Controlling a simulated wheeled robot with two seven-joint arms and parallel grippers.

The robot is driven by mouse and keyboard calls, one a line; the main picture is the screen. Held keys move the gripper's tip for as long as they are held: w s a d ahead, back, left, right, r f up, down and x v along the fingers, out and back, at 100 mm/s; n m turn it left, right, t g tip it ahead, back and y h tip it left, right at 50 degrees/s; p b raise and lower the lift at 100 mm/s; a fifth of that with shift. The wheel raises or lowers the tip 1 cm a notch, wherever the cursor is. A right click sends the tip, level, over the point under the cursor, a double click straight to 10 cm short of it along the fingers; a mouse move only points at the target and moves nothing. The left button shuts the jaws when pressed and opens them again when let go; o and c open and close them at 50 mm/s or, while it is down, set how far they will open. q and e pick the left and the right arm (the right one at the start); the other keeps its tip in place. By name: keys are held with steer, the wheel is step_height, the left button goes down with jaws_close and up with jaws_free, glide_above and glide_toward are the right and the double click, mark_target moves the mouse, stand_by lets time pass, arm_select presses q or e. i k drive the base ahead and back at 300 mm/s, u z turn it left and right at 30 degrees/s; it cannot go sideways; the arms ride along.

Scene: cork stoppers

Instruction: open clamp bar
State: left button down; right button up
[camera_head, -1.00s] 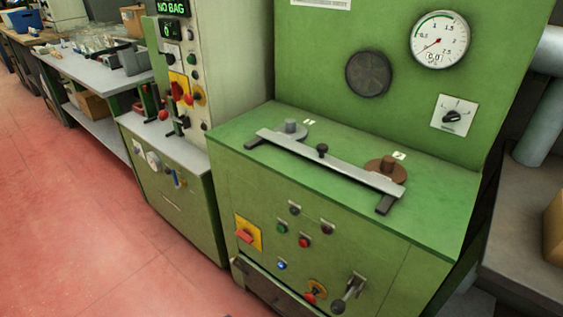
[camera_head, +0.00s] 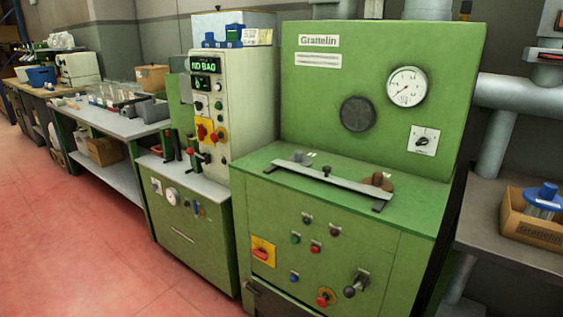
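The clamp bar (camera_head: 332,181) is a long light metal bar with a dark knob (camera_head: 326,171) at its middle. It lies across the top of the green machine (camera_head: 420,200), with a dark foot at each end. Behind its left part is a grey round piece (camera_head: 300,158), and behind its right part a brown round piece (camera_head: 377,181). Neither of my grippers is in view.
The machine front has a red switch on a yellow plate (camera_head: 263,252), several buttons and a lever (camera_head: 356,285). Left stands a machine with a NO BAG display (camera_head: 203,66). A cardboard box (camera_head: 530,222) sits right. Red floor (camera_head: 100,260) is open at front left.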

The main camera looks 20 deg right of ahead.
mark_target(385, 195)
steer(key=u, duration=0.15)
steer(key=i, duration=0.9)
steer(key=z, duration=0.4)
